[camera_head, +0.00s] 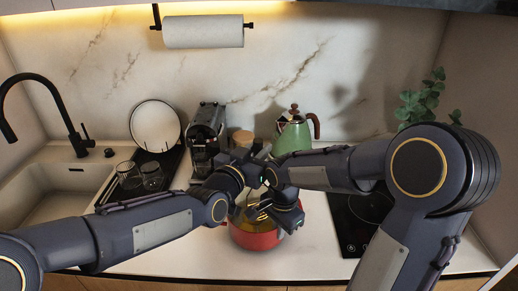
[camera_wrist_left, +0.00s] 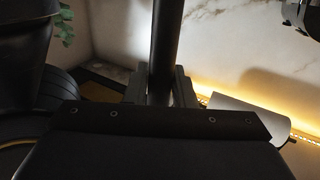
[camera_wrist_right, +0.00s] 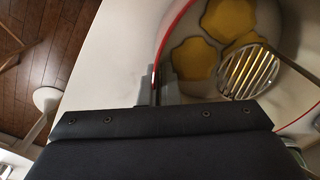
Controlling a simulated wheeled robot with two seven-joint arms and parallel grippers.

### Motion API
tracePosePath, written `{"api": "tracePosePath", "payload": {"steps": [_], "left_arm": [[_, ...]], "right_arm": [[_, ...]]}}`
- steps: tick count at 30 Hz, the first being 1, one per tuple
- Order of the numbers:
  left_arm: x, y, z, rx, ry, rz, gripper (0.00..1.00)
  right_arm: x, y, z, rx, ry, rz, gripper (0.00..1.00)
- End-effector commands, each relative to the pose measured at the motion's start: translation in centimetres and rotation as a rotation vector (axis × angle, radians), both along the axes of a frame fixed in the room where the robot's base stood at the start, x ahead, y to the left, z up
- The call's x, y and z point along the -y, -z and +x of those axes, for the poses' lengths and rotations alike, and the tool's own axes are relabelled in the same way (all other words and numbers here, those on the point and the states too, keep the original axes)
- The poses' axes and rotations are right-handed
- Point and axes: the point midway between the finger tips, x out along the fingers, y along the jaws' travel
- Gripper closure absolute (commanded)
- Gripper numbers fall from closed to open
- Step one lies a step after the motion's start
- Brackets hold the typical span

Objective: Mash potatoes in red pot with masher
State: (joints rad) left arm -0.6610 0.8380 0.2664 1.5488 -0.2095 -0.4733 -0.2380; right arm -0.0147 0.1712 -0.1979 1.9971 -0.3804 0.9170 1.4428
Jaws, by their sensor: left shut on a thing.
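The red pot (camera_head: 256,236) stands on the counter at the front middle. In the right wrist view, yellow potato pieces (camera_wrist_right: 195,58) lie on its pale floor, and the masher's slotted metal head (camera_wrist_right: 249,72) is inside the pot over a potato. My left gripper (camera_head: 256,168) is above the pot, shut on the masher's dark handle (camera_wrist_left: 166,50), which fills the gap between its fingers. My right gripper (camera_head: 276,218) is at the pot's right side. Its fingers (camera_wrist_right: 158,88) are close together with the pot's rim between them. My arms hide part of the pot in the head view.
A black hob (camera_head: 358,225) lies right of the pot. A green kettle (camera_head: 292,135) and a coffee machine (camera_head: 208,130) stand behind. A dish rack with glasses (camera_head: 152,174) and a plate (camera_head: 155,125) is left, beside the sink (camera_head: 60,180).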

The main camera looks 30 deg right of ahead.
Motion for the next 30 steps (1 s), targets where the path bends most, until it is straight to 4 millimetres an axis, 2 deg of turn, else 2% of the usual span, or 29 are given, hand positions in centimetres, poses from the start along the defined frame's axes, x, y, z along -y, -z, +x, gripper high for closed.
{"api": "tracePosePath", "payload": {"steps": [1,7,16,30], "left_arm": [[0.4,-0.3,-1.5,-0.002,0.025,-0.002,1.0],[-1.0,-0.4,-2.2,-0.002,0.024,-0.003,1.0],[-3.1,-0.5,-2.8,0.0,0.016,-0.004,1.0],[-3.3,-0.5,-2.7,0.0,0.012,-0.004,1.0]], "right_arm": [[0.0,-0.1,0.3,0.006,0.0,-0.001,1.0],[-0.1,-0.1,0.3,0.006,-0.002,0.0,1.0],[-0.1,-0.1,0.2,0.005,-0.002,0.0,1.0],[0.0,-0.1,0.1,0.004,-0.001,0.001,1.0]]}}
